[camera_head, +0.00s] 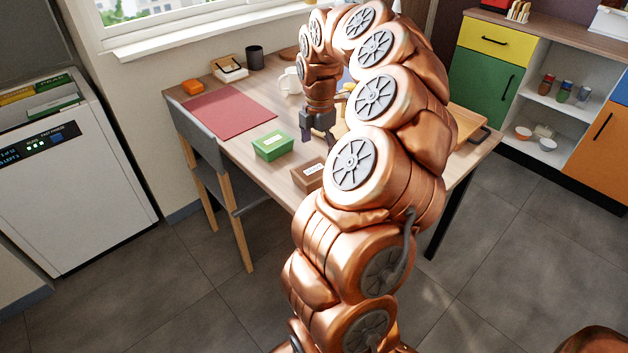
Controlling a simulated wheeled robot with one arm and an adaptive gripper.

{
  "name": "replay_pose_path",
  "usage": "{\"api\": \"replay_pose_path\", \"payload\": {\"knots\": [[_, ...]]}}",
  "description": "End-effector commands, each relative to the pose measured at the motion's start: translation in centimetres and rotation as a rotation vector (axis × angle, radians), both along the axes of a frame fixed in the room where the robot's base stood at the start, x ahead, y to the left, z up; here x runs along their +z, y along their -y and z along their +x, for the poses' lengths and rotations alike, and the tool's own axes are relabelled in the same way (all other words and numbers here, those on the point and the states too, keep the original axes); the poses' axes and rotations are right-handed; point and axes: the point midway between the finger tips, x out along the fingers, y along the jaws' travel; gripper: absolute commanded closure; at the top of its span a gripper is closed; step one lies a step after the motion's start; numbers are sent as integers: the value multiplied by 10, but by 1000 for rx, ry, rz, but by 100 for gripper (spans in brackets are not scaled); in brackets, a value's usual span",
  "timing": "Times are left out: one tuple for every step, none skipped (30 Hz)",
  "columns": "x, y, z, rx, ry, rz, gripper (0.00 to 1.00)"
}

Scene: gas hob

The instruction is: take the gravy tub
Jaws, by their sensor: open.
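Two small labelled tubs are on the wooden table. The brown tub (307,176) is near the front edge, partly hidden on its right by my arm; the green tub (272,146) is behind it and to its left. Both have a white label on top, too small to read, so I cannot tell for certain which is the gravy tub. My gripper (318,137) points down, open, behind the brown tub and to the right of the green one. It appears apart from both, with nothing seen in its jaws.
My arm hides much of the table's right part.

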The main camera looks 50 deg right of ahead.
Motion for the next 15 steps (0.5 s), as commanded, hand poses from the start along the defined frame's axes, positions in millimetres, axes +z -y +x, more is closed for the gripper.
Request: {"api": "replay_pose_path", "payload": {"knots": [[-5,0,0,1,-2,1,0],[-8,0,0,1,-1,0,0],[-11,0,0,1,1,0,0],[-14,0,0,1,2,0,0],[-16,-1,1,0,2,0,0],[-18,-1,1,0,2,0,0],[-19,-1,1,-1,2,0,0],[-21,-1,1,-1,2,0,0],[-23,-2,1,-1,1,1,0],[-26,-3,1,-1,0,1,0],[-29,-4,1,0,-1,2,0],[-34,-5,1,1,-1,3,0],[-38,-6,2,1,-1,3,0],[-42,-7,2,1,0,3,0],[-48,-8,3,1,0,3,0]]}}
